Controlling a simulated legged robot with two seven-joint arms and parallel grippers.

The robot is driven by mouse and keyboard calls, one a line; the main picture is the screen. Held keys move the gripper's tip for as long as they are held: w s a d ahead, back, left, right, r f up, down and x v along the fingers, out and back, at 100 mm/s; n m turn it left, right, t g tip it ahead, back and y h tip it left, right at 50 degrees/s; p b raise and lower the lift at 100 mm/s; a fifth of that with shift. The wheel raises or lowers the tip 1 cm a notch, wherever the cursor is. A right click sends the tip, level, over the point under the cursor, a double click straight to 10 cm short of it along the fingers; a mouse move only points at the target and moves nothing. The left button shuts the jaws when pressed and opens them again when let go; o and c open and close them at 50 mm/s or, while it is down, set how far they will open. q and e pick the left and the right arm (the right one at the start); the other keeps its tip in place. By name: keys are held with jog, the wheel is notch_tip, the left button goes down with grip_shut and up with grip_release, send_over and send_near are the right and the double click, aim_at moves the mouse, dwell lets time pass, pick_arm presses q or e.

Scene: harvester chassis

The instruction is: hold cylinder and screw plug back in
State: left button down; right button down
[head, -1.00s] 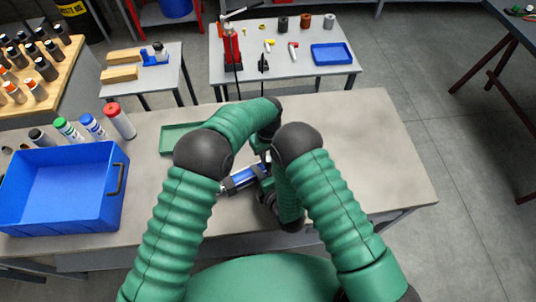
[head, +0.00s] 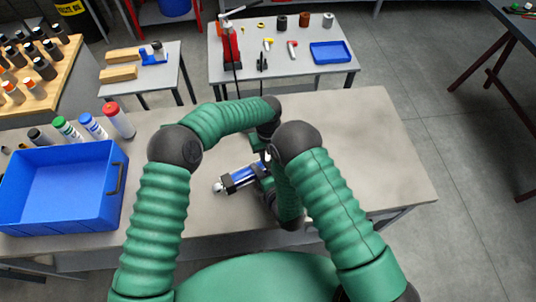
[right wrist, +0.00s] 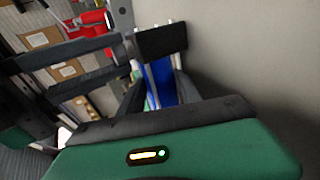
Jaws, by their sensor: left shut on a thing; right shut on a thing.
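The blue cylinder (head: 242,177), with dark bands and a silver end at the left, lies tilted just above the near table. My right gripper (head: 262,182) is shut around it. In the right wrist view the blue barrel (right wrist: 160,84) shows between the dark fingers of my right gripper (right wrist: 158,95). My left gripper (head: 263,153) is shut at the cylinder's far right end, mostly hidden by my right arm. The plug is hidden there, inside the left jaws as far as I can tell.
A blue bin (head: 62,190) stands at the table's left, with several capped bottles (head: 92,126) behind it. The right side of the table (head: 375,160) is clear. A farther table holds a red tool (head: 230,45) and a blue tray (head: 330,52).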

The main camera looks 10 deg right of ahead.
pick_arm(q)
jog(key=m, duration=0.6)
jog(key=shift+w, duration=0.25)
pick_arm(e)
jog(key=shift+s+f, duration=0.25)
pick_arm(q)
jog(key=m, duration=0.5)
jog(key=shift+r, duration=0.1)
jog(key=c, duration=1.5)
grip_release()
jog(key=shift+w, duration=0.1)
jog(key=shift+o, duration=1.3)
jog(key=shift+s, duration=0.2)
